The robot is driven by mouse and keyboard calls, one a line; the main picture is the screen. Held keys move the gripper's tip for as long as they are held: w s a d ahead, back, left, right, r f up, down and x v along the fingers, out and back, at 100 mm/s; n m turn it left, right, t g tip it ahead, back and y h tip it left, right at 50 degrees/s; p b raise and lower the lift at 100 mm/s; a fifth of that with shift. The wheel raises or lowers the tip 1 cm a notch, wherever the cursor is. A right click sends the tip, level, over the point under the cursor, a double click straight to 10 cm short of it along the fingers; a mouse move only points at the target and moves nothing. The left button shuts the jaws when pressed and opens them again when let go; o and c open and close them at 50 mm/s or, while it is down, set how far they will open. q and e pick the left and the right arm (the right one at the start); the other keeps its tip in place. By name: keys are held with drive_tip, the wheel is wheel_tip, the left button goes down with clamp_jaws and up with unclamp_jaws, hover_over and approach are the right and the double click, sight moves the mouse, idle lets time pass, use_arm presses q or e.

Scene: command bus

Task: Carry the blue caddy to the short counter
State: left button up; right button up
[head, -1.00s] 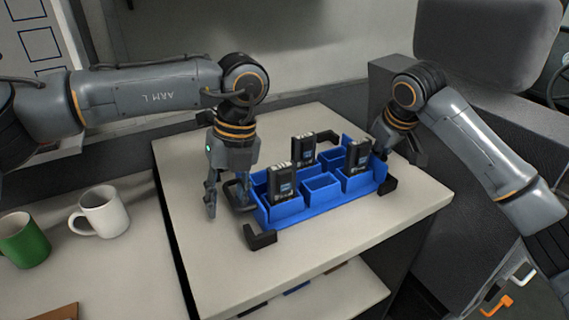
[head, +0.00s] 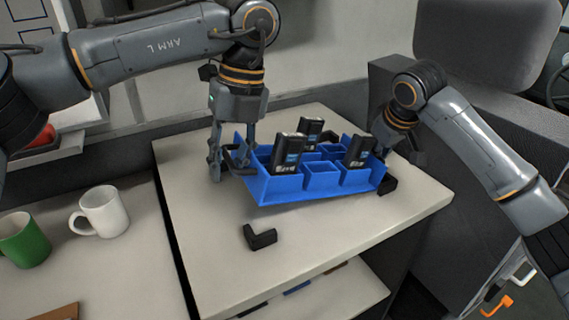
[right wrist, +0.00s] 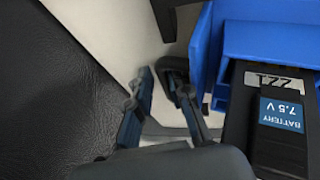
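My right gripper (right wrist: 160,82) is at the caddy's right end, fingers apart, with a dark handle (right wrist: 175,68) beside one fingertip. In the head view its fingers are largely hidden.
Black corner brackets sit on the counter top, one at the front left (head: 260,237) and one at the right (head: 389,186). A white mug (head: 104,211) and a green mug (head: 22,240) stand on the lower surface at left. The counter's front is clear.

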drive_tip(key=shift+s+a+f, duration=0.1)
drive_tip(key=shift+s+a, duration=0.1)
drive_tip(key=shift+a, duration=0.35)
drive_tip(key=shift+c, duration=0.2)
drive_tip(key=o, duration=0.3)
drive_tip(key=shift+o, duration=1.2)
drive_tip(key=shift+w+d+f, duration=0.1)
drive_tip(key=shift+d, duration=0.15)
drive_tip(key=v, duration=1.2)
drive_tip(key=shift+d+r, duration=0.2)
drive_tip(key=shift+d, duration=0.15)
drive_tip(key=shift+w, duration=0.2)
